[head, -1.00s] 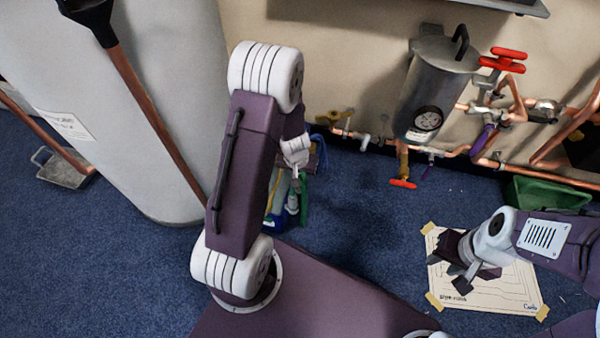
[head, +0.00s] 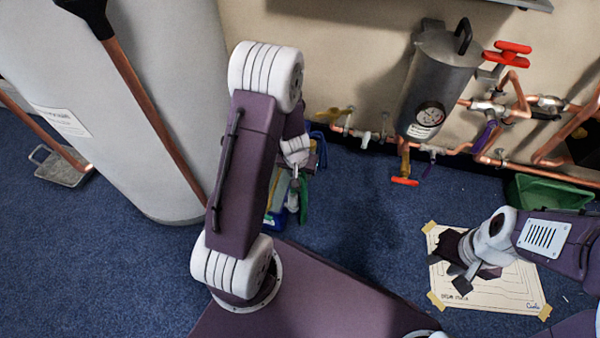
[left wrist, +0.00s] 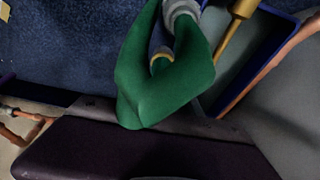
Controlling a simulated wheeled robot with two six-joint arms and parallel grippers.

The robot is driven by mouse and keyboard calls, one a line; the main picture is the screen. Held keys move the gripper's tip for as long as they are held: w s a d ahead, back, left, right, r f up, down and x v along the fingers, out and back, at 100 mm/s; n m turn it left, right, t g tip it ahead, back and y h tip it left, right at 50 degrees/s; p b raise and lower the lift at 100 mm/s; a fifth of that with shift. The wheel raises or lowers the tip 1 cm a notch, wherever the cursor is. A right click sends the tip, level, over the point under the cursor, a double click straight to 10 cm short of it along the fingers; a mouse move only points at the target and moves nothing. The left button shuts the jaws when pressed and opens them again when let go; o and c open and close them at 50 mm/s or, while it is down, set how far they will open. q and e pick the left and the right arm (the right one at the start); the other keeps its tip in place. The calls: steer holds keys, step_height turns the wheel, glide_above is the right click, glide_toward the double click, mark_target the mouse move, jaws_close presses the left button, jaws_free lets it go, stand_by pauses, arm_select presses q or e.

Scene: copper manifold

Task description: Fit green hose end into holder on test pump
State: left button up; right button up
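The green hose (left wrist: 165,85) fills the middle of the left wrist view, bent close to the camera, with a grey metal collar (left wrist: 182,10) at its top and a brass-coloured ring behind. Green also shows below my left wrist in the head view (head: 303,200). The blue-sided test pump (head: 275,217) stands there, mostly hidden behind my left arm. My left gripper's fingers cannot be made out in either view, so its grip on the hose is unclear. The holder cannot be made out. My right gripper (head: 452,268) is open and empty above a taped paper sheet.
A large grey cylinder (head: 130,110) stands at the left. Copper pipes with a metal tank (head: 440,75), a gauge and red handles run along the wall. A green tray (head: 545,192) lies at the right. The taped paper (head: 485,290) lies on blue carpet, open in the middle.

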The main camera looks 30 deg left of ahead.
arm_select(q)
steer(key=shift+o, duration=0.3)
steer(key=shift+r, duration=0.15)
steer(key=p+v, duration=0.6)
steer(key=v, duration=0.3)
steer(key=shift+p, duration=0.4)
